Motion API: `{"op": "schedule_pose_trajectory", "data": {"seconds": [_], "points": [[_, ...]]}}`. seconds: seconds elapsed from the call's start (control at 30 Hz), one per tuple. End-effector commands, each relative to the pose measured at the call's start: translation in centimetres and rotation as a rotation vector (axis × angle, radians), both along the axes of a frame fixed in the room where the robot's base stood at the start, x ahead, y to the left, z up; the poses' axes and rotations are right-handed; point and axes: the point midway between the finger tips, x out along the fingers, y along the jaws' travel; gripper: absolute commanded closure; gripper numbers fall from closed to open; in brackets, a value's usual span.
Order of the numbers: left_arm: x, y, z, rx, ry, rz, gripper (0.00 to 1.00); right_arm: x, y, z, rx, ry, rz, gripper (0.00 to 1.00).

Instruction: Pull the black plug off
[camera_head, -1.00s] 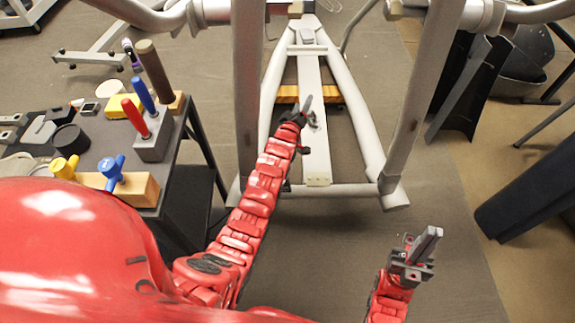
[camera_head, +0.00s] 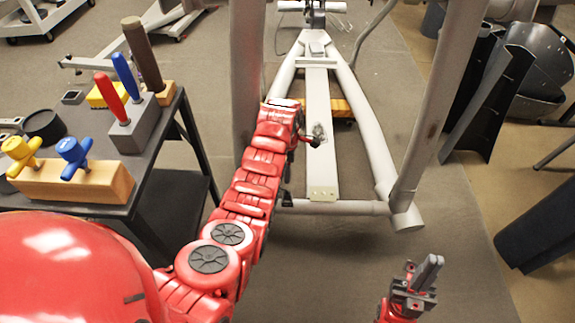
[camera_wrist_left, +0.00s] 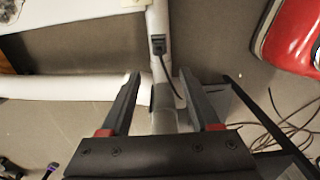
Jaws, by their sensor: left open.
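The black plug (camera_wrist_left: 158,45) sits on a white tube in the left wrist view, with a black cord running down from it to the right. My left gripper (camera_wrist_left: 160,74) is open, its two dark fingers on either side of the tube in the picture, and the plug shows beyond the fingertips. Nothing is held between the fingers.
The grey elliptical frame (camera_head: 318,150) stands ahead, with upright tubes on both sides of my left arm. Black curved panels (camera_head: 490,95) stand at right. Loose cables (camera_wrist_left: 280,130) lie on the floor.

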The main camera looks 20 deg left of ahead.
Motion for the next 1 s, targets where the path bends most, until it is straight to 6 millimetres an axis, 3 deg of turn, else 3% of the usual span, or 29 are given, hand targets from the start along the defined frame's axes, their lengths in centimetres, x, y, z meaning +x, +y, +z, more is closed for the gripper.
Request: {"op": "schedule_pose_trajectory", "data": {"seconds": [0.23, 0.63, 0.8, 1.0], "points": [[-0.1, 0.0, -5.9, -0.001, 0.003, 0.000, 0.38, 0.0, 0.0, -1.7, 0.000, 0.000, 0.000, 1.00], [0.0, 0.1, -12.7, 0.000, -0.002, -0.001, 0.38, 0.0, 0.0, -5.4, 0.000, 0.000, 0.000, 1.00], [0.2, 0.0, -14.0, 0.001, -0.006, -0.002, 0.38, 0.0, 0.0, -6.7, -0.001, -0.001, 0.000, 1.00], [0.1, 0.0, -14.3, 0.000, -0.005, -0.003, 0.38, 0.0, 0.0, -6.8, -0.001, -0.001, 0.000, 1.00]]}}
